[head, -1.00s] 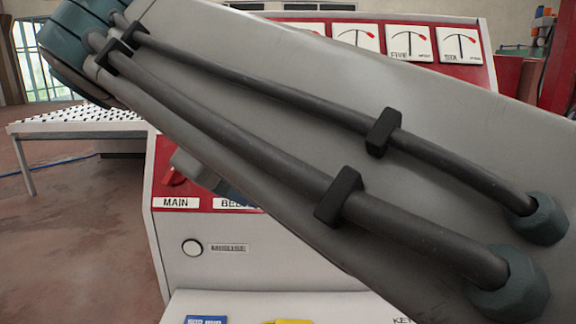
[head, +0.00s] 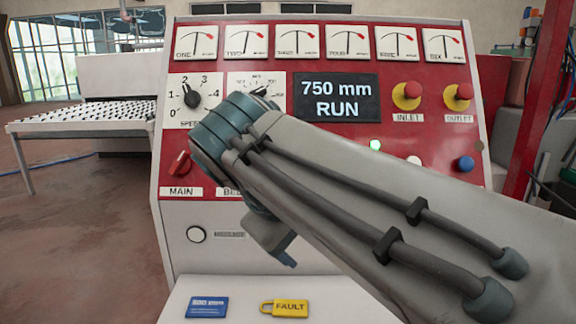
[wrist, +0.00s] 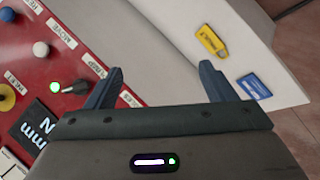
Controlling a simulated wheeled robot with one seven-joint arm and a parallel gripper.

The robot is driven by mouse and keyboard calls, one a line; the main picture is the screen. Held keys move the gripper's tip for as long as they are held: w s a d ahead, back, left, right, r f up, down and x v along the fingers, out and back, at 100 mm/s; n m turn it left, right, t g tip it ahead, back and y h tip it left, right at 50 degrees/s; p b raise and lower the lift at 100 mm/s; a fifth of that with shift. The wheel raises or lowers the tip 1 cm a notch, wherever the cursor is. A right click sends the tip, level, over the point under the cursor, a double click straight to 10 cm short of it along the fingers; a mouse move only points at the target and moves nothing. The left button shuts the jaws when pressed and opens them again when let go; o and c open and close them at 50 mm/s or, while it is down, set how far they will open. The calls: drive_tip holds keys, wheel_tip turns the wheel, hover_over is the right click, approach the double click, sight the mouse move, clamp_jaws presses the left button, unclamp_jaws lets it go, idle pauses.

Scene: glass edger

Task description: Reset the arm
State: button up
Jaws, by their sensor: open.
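My arm crosses the head view from the lower right to the middle, in front of the red control panel (head: 385,140). My gripper (head: 288,262) hangs below the elbow-like joint, mostly hidden behind my arm. In the wrist view my gripper (wrist: 160,85) shows two fingers spread apart with nothing between them. The panel and a white shelf (wrist: 180,30) lie beyond the fingers.
The display (head: 337,97) reads 750 mm RUN, and a green light (head: 375,145) is lit. A yellow FAULT tag (head: 289,308) and a blue card (head: 207,307) lie on the shelf. Red INLET (head: 407,92) and OUTLET (head: 458,93) buttons sit at right. A roller table (head: 80,118) stands left.

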drive_tip(key=s+d+f+m+g+y, duration=0.1)
drive_tip(key=s+d+f+m, duration=0.1)
drive_tip(key=d+f, duration=0.2)
drive_tip(key=s+d+f+m+g+y, duration=0.1)
drive_tip(key=s+d+f+m+y, duration=0.1)
drive_tip(key=f, duration=0.9)
drive_tip(key=s+d+f+m+g+y, duration=0.1)
drive_tip(key=s+d+f+m, duration=0.1)
drive_tip(key=d+f+m, duration=0.2)
wheel_tip(320, 180, down, 4)
drive_tip(key=shift+s+d+f, duration=0.1)
drive_tip(key=shift+s+d, duration=0.3)
drive_tip(key=shift+d, duration=0.65)
